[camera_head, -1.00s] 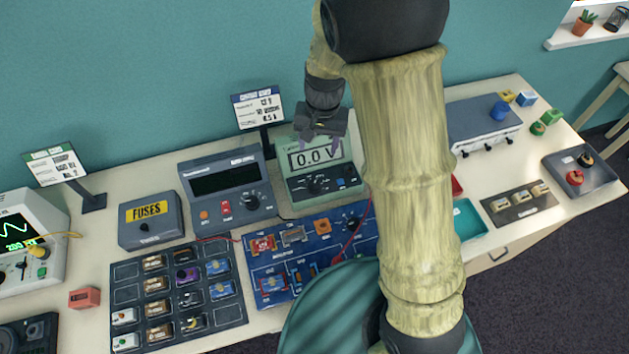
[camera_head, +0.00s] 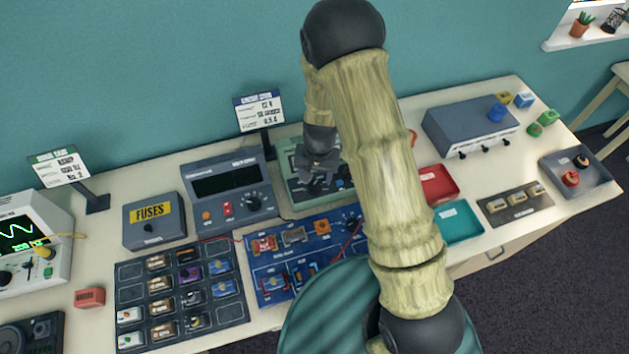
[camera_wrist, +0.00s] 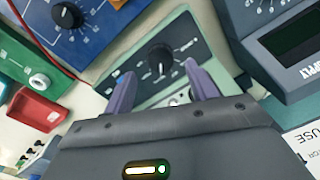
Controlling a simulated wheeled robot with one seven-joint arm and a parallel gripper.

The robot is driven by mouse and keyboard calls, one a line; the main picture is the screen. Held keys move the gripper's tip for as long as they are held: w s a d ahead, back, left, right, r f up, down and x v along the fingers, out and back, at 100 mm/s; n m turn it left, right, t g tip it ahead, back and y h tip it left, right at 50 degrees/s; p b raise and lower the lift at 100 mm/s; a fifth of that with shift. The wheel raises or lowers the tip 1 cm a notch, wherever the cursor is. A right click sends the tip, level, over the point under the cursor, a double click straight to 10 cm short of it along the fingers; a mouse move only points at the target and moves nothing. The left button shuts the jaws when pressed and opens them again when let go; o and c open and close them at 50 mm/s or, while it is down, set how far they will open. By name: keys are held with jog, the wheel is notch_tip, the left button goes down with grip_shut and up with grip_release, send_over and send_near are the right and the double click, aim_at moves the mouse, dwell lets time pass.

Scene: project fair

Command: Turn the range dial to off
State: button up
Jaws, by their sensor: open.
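The green meter (camera_head: 289,160) stands at the back of the table, its display and dial mostly hidden behind my gripper (camera_head: 318,186) in the head view. My gripper (camera_wrist: 159,72) is open and empty. Its two purple fingers reach toward the panel on either side of the dial. I cannot tell whether they touch it.
A grey power supply (camera_head: 228,178) with its own dial stands close on the left. A blue circuit board (camera_head: 277,279) lies in front. Red (camera_head: 437,185) and teal (camera_head: 459,222) trays lie to the right. A sign stand (camera_head: 260,112) rises behind.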

aim_at(314, 186)
jog(key=shift+a+f+p, duration=0.15)
jog(key=shift+f+p, duration=0.25)
jog(key=shift+f, duration=1.8)
jog(key=c, duration=1)
